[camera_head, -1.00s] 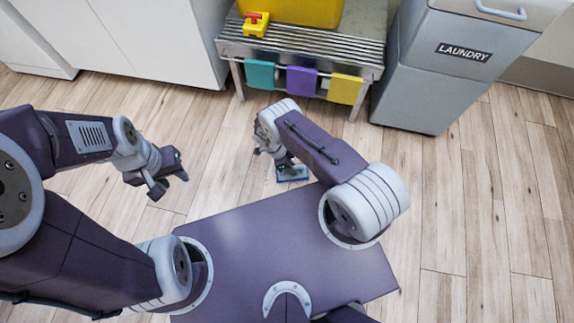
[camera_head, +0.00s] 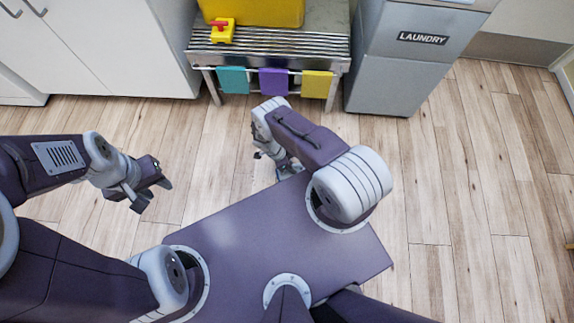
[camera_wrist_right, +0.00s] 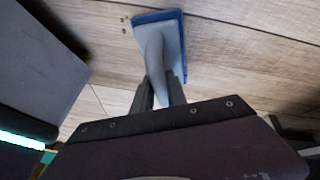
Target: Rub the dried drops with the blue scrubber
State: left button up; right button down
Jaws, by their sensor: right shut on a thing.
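The blue scrubber (camera_wrist_right: 181,48) has a grey body with a blue edge and a curved grey handle. My right gripper (camera_wrist_right: 162,88) is shut on the handle, and the scrubber's pad is over or on the wood floor; I cannot tell if it touches. A few small dark spots, the dried drops (camera_wrist_right: 124,24), lie on the floor just left of the scrubber in the right wrist view. In the head view, my right gripper (camera_head: 284,168) is partly hidden behind its arm and my base. My left gripper (camera_head: 152,196) is open and empty above the floor at left.
A metal slatted bench (camera_head: 275,48) with a yellow bin (camera_head: 255,10), a yellow-and-red item (camera_head: 222,31) and hanging cloths (camera_head: 273,81) stands ahead. A grey laundry bin (camera_head: 405,70) is at its right, a white cabinet (camera_head: 110,45) at left. Floor at right is clear.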

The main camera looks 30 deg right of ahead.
jog(key=shift+s+d, duration=0.4)
jog(key=shift+d, duration=0.25)
jog(key=shift+s+d, duration=0.1)
jog(key=shift+d, duration=0.05)
jog(key=s+p, duration=0.1)
jog(key=s+a+p, duration=0.1)
jog(key=shift+a+r+p, duration=0.15)
jog(key=shift+r+p, duration=0.1)
jog(key=shift+p, duration=0.1)
jog(key=shift+s+a, duration=0.2)
jog(key=shift+s, duration=0.1)
jog(key=shift+a+f, duration=0.1)
jog(key=shift+f, duration=0.15)
jog(key=shift+w+a+f+b, duration=0.25)
jog(key=shift+w+a+b, duration=0.3)
jog(key=shift+a+b, duration=0.2)
jog(key=shift+w+a, duration=0.2)
jog(key=shift+a, duration=0.15)
jog(key=shift+w+a+r+b, duration=0.15)
jog(key=shift+w+a+b, duration=0.05)
jog(key=shift+a+b, duration=0.15)
